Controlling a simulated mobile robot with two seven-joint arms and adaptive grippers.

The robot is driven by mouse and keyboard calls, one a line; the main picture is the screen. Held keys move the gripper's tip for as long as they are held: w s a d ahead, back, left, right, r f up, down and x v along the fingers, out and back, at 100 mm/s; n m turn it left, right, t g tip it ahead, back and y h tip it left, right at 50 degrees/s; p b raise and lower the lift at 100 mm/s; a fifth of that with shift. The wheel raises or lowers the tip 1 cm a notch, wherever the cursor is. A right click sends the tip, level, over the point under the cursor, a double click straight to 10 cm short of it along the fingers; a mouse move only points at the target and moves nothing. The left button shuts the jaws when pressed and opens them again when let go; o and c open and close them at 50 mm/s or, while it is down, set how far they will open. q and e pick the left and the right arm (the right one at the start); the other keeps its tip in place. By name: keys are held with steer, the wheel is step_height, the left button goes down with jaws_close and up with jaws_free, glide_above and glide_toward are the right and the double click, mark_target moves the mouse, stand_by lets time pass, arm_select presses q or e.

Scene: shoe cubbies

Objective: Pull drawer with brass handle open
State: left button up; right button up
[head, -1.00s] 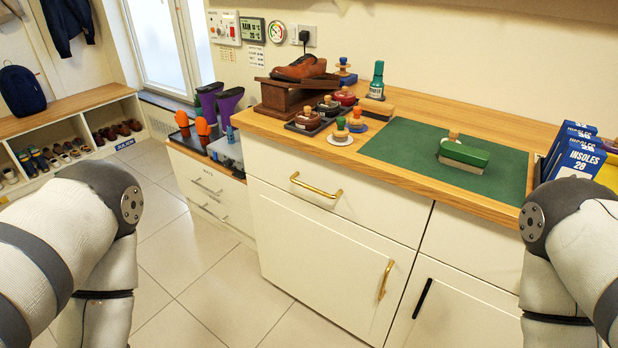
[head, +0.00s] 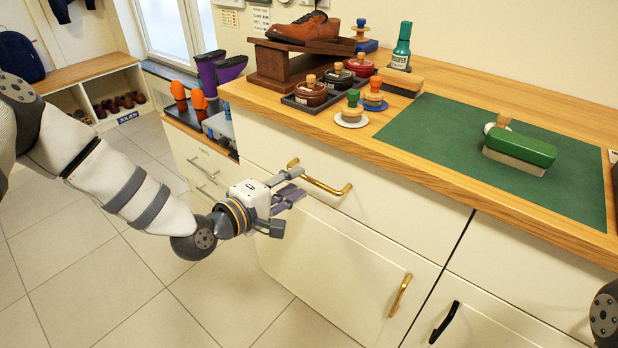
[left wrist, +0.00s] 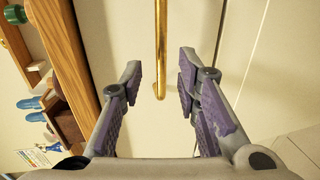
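The cream drawer (head: 377,187) under the wooden counter has a horizontal brass bar handle (head: 330,187) and looks shut. My left gripper (head: 296,183) is in front of the handle's left part, its fingers pointing toward the drawer front. In the left wrist view, the gripper (left wrist: 160,68) is open with purple-padded fingers. The brass handle (left wrist: 161,45) appears between them in the picture, with one end visible; I cannot tell whether it lies within their reach. Nothing is gripped. My right gripper is out of view.
A cupboard door with a vertical brass handle (head: 400,295) is below the drawer. A black handle (head: 444,322) is to its right. The counter (head: 385,160) above holds polish pots, a brown shoe (head: 304,28) and a brush (head: 520,148). Open tiled floor lies left.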

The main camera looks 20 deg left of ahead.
mark_target(304, 178)
arm_select(q)
steer(key=x, duration=0.4)
steer(key=shift+w+f, duration=0.1)
steer(key=shift+w, duration=0.1)
jaws_close()
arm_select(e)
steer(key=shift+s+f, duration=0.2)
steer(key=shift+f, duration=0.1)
